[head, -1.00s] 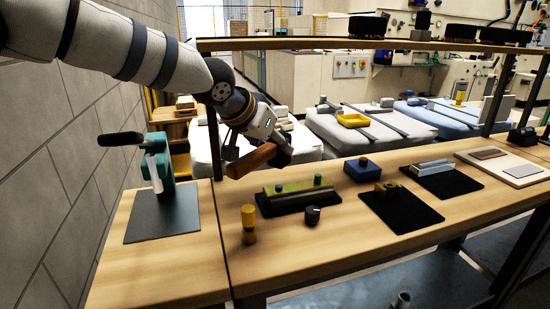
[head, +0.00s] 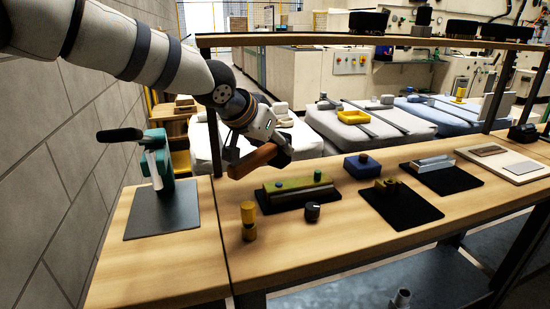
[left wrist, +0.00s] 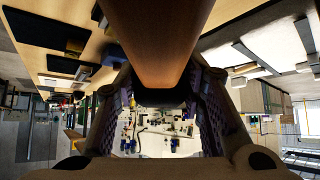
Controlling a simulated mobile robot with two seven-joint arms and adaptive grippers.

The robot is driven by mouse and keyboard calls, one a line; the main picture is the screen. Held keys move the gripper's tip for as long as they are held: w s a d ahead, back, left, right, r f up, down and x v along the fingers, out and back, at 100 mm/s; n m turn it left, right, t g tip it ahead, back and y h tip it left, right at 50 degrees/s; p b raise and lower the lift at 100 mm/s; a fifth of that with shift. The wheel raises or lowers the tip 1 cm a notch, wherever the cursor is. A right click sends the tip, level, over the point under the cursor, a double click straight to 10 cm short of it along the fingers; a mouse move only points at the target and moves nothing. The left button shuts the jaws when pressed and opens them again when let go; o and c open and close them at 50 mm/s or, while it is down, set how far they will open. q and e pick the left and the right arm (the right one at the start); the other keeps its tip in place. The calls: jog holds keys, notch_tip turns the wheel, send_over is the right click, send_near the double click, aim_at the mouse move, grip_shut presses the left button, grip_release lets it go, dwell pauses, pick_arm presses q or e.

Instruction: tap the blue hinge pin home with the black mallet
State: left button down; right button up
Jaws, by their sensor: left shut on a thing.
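My left gripper (head: 281,154) is shut on a brown wooden piece (head: 252,161), which I take to be the mallet. Its visible part is brown, not black, with dark material between the fingers. It is held tilted above the back edge of the bench. In the left wrist view the wood (left wrist: 158,40) fills the top middle. Below it in the head view, a green block (head: 297,184) with a dark round bar in front sits on a black mat. Two small blue-green pins stand up from it, one left (head: 279,187) and one right (head: 317,176). I cannot tell how deep either sits.
A yellow cylinder (head: 248,222) and a black knob (head: 312,212) stand in front of the green block. A blue box (head: 362,167) and a brass-coloured block (head: 386,186) lie to its right. A teal press (head: 157,165) stands left. The front bench strip is clear.

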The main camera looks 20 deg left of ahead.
pick_arm(q)
jog(key=shift+r, duration=0.55)
jog(key=shift+r, duration=0.1)
notch_tip(320, 180, up, 4)
jog(key=shift+f, duration=0.1)
